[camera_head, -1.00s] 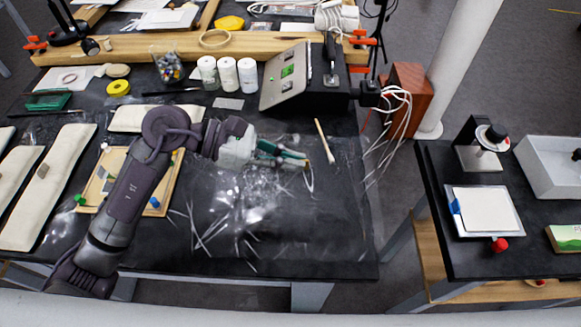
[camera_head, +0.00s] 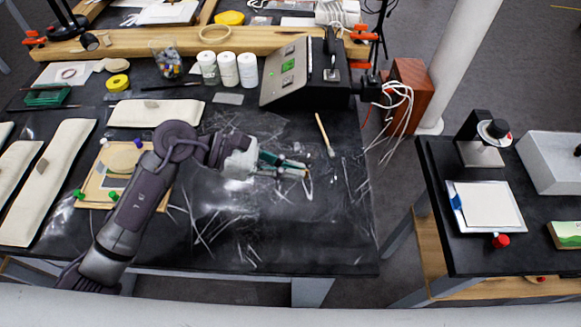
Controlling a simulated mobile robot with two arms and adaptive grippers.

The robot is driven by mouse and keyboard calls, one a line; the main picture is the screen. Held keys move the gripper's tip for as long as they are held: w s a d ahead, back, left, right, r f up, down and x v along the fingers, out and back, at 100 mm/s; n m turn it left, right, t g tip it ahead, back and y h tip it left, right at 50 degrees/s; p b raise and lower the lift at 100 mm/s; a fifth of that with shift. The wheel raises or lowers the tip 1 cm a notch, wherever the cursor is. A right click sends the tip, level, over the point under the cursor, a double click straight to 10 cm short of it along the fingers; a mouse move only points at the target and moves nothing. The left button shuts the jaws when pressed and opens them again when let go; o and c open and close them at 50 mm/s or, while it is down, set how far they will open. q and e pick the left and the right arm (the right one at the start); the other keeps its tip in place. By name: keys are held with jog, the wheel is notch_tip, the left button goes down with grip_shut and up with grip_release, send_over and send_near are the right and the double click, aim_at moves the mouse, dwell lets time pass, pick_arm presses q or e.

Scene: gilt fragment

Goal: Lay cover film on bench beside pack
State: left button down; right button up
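My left gripper (camera_head: 304,170) reaches in from the left, low over the middle of the dark bench (camera_head: 335,250). Its teal fingers point right and lie close together; whether they pinch anything is unclear. Clear, shiny film (camera_head: 233,186) seems to show as a sheen on the bench below and left of the gripper, but its edges cannot be made out. The pack (camera_head: 93,190), a tan board with green pegs and a pale disc, lies left of the gripper, partly hidden by my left arm. My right gripper is not in view.
Thin white strands (camera_head: 205,228) lie scattered on the front of the bench. A brush (camera_head: 325,134) lies right of the gripper. Long cream pads (camera_head: 56,180) lie at left. White jars (camera_head: 228,70) and a grey device (camera_head: 286,75) stand behind. The front right of the bench is mostly clear.

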pick_arm(q)
jog(key=c, duration=1.3)
grip_release()
jog(key=shift+r+p, duration=0.3)
jog(key=shift+p, duration=0.1)
jog(key=shift+r+p, duration=0.4)
jog(key=shift+p, duration=0.1)
jog(key=b+v, duration=0.1)
jog(key=v, duration=0.2)
jog(key=b+v, duration=0.1)
jog(key=v, duration=0.3)
jog(key=b+v, duration=0.1)
jog(key=v, duration=0.3)
jog(key=shift+a+f, duration=0.1)
jog(key=shift+f, duration=0.2)
jog(key=shift+a+r, duration=0.3)
jog(key=shift+a, duration=0.15)
